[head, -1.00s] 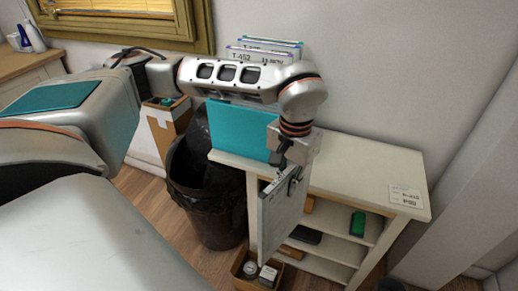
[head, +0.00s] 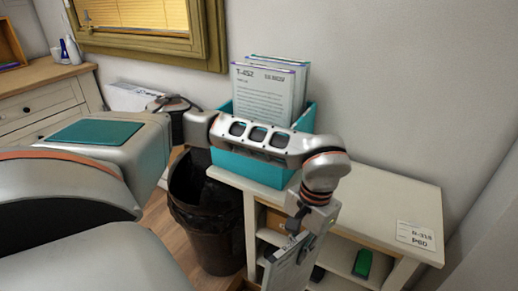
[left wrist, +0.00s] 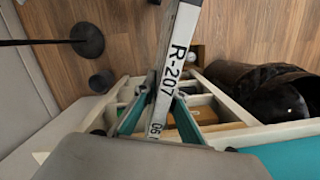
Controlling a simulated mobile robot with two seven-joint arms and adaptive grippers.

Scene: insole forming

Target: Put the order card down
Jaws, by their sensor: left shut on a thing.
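My left gripper (head: 298,238) is shut on the order card (head: 288,266), a flat, pale grey, board-like piece. It holds the card tilted, in front of the shelf unit's front edge. The card's lower part is cut off by the bottom of the head view. In the left wrist view, the card (left wrist: 176,58) stands edge-on between the teal-sided fingers (left wrist: 158,117), and its white edge strip reads R-207. My right gripper is not in view.
A white shelf unit (head: 372,204) has a teal box (head: 240,171) of upright printed sheets (head: 262,93) at its left end. A label (head: 416,236) lies on its right end, with clear top between. A black-lined bin (head: 206,222) stands left of it.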

